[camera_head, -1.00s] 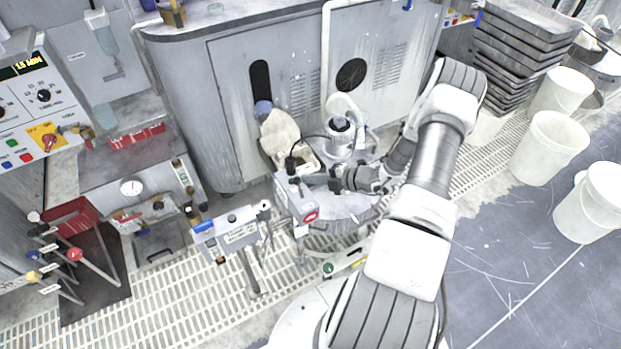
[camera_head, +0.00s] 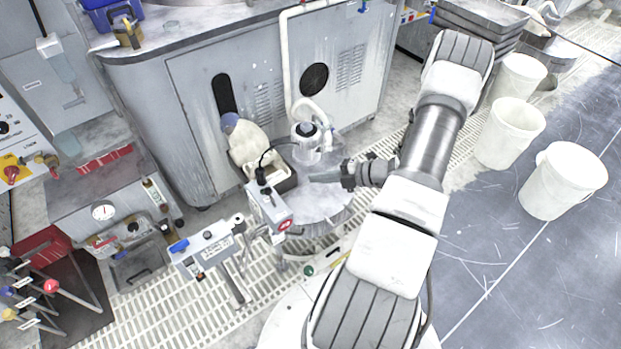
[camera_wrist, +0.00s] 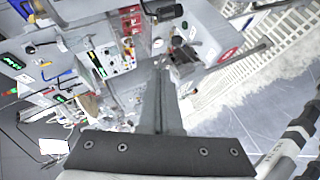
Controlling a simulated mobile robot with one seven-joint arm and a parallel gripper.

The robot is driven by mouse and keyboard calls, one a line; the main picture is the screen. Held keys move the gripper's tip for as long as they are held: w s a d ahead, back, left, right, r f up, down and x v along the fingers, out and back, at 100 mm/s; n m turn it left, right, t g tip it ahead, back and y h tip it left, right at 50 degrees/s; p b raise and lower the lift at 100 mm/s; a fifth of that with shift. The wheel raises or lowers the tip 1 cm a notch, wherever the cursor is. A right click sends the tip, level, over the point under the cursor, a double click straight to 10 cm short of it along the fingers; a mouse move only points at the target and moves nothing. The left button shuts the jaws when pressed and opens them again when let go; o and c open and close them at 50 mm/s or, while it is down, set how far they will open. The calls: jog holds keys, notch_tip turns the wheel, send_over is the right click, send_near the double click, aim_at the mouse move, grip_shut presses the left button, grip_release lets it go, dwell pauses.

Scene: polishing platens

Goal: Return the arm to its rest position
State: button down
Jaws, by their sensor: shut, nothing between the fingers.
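My arm reaches up the right side of the head view and bends back down at the elbow. My gripper (camera_head: 318,178) points left over the round grey platen stand (camera_head: 325,204), and I see nothing held in it. In the wrist view the gripper fingers (camera_wrist: 160,98) are together, with the dark palm plate below them. Whether the fingers touch the stand cannot be told.
A control box with a red mark (camera_head: 268,207) and a black tray (camera_head: 284,183) are close to the gripper. A hose (camera_head: 314,109) rises behind it. A grey cabinet (camera_head: 190,140) stands behind. White buckets (camera_head: 563,180) stand at right; blue floor there is open.

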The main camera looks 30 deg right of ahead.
dwell(0.5)
jog(key=s+a+r+n+g+h+p, duration=0.1)
jog(key=a+r+n+g, duration=0.3)
jog(key=a+r+n, duration=0.65)
jog(key=s+a+r+n+g+p, duration=0.15)
jog(key=a+r+n+g, duration=0.25)
jog(key=a+r+n, duration=0.7)
jog(key=s+a+r+n+h+p, duration=0.1)
jog(key=s+r+n+h, duration=0.2)
jog(key=n, duration=0.5)
jog(key=s+a+r+n, duration=0.2)
jog(key=s+r+n, duration=0.1)
jog(key=r+n, duration=0.4)
jog(key=s+a+r+n+h+p, duration=0.1)
jog(key=s+r+n+h, duration=0.15)
jog(key=n, duration=0.65)
jog(key=s+d+r+n+t+h, duration=0.2)
jog(key=s+d+r+n+t, duration=0.1)
jog(key=r, duration=0.4)
jog(key=shift+s+d+n+t, duration=0.3)
jog(key=shift+s+d+n, duration=0.3)
jog(key=shift+s, duration=0.3)
